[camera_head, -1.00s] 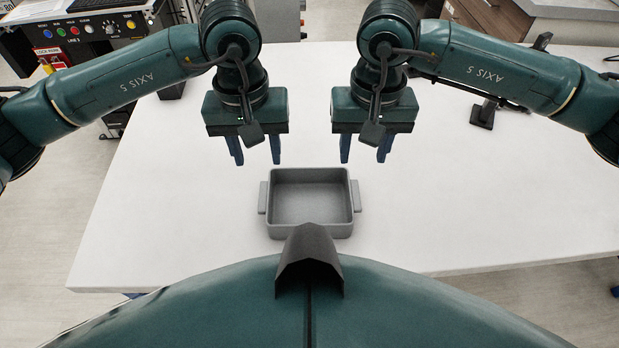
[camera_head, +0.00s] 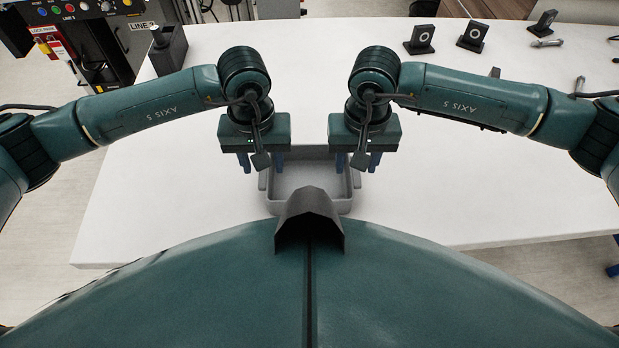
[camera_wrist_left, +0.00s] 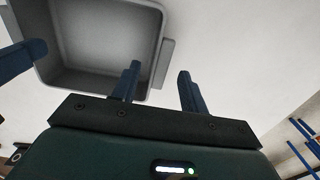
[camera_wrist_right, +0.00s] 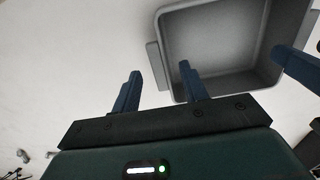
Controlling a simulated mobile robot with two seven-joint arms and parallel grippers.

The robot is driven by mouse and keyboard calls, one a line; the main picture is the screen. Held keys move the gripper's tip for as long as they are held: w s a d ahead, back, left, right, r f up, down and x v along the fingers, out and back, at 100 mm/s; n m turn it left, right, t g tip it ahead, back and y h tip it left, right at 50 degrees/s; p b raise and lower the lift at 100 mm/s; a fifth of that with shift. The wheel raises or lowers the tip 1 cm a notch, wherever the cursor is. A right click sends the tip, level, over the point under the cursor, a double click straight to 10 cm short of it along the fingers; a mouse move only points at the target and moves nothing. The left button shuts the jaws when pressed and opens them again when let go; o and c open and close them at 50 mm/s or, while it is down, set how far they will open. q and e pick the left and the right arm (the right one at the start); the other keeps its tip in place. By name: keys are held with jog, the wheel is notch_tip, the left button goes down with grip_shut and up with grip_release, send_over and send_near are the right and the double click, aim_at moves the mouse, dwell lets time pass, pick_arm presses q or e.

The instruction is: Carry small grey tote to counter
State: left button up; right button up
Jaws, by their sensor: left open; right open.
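The small grey tote (camera_head: 298,180) sits upright on the white table, close to my body. It looks empty, and its near side is partly hidden behind my front cover. My left gripper (camera_head: 262,164) is open above the tote's left side. In the left wrist view the tote's wall and side handle (camera_wrist_left: 167,62) lie near the open left fingers (camera_wrist_left: 157,88). My right gripper (camera_head: 358,164) is open above the tote's right side. In the right wrist view the other handle (camera_wrist_right: 153,65) lies close to the open right fingers (camera_wrist_right: 160,90). Neither gripper grasps the tote.
The white table (camera_head: 160,200) is bare around the tote. Several small black stands (camera_head: 420,40) and metal tools (camera_head: 547,43) lie at the back right. A dark open box (camera_head: 168,48) stands at the back left, beside a control panel (camera_head: 75,30).

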aim_at(264, 171)
pick_arm(q)
jog(key=shift+f, duration=1.7)
pick_arm(e)
jog(key=shift+f, duration=1.75)
pick_arm(q)
jog(key=shift+c, duration=0.3)
pick_arm(e)
jog(key=shift+c, duration=0.3)
pick_arm(q)
grip_shut()
pick_arm(e)
grip_shut()
pick_arm(q)
jog(key=shift+r, duration=0.1)
pick_arm(e)
jog(key=shift+r, duration=0.1)
